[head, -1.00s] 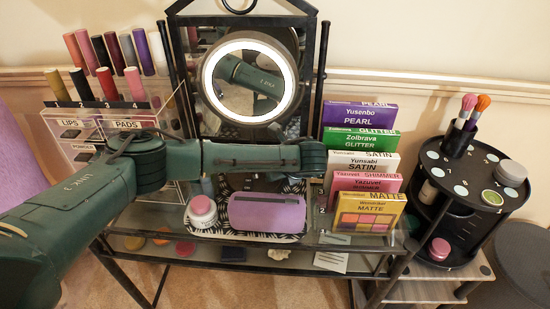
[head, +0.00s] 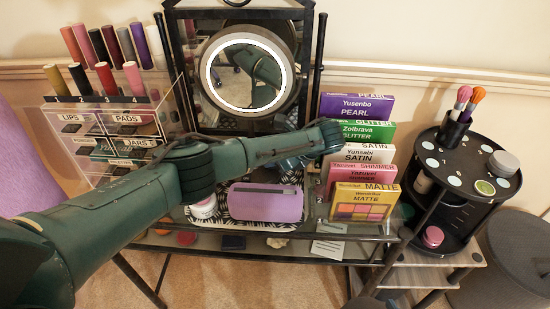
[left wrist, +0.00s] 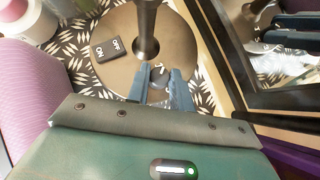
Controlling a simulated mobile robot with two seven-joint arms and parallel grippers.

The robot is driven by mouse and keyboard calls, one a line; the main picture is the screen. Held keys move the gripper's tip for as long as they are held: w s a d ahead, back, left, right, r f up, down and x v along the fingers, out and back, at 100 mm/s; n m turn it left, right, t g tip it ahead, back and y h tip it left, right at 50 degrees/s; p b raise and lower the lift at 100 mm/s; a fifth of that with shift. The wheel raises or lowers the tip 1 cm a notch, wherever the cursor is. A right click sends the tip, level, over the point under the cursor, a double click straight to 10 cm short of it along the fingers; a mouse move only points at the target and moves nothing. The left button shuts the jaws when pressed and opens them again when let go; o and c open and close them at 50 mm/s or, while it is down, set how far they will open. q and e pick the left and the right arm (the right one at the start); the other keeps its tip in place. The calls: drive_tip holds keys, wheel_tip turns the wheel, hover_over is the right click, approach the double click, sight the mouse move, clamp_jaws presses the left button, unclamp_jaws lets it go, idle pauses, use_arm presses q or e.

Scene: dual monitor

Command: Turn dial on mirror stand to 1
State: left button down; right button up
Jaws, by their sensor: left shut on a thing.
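The lit round mirror (head: 292,85) stands at the back of the vanity in the head view, its ring light glowing. My arm hides its base there. In the left wrist view the stand's round bronze base (left wrist: 182,45) and its post (left wrist: 146,28) show. A small dark dial (left wrist: 158,73) with a pale mark sits on the base near the post. My left gripper (left wrist: 160,82) is shut on the dial, one blue finger on each side. The dial's exact setting is too small to read. My right gripper is in neither view.
An ON/OFF switch (left wrist: 108,48) lies left of the post. A purple pouch (head: 266,203) lies in front of the mirror. Upright palettes (head: 366,200) stand right of my arm, close to the wrist. A lipstick organizer (head: 110,115) stands at left, a round rack (head: 440,160) at right.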

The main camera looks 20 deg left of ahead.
use_arm(q)
drive_tip(key=c, duration=1.2)
unclamp_jaws()
drive_tip(key=shift+c, duration=0.2)
drive_tip(key=shift+m, duration=0.3)
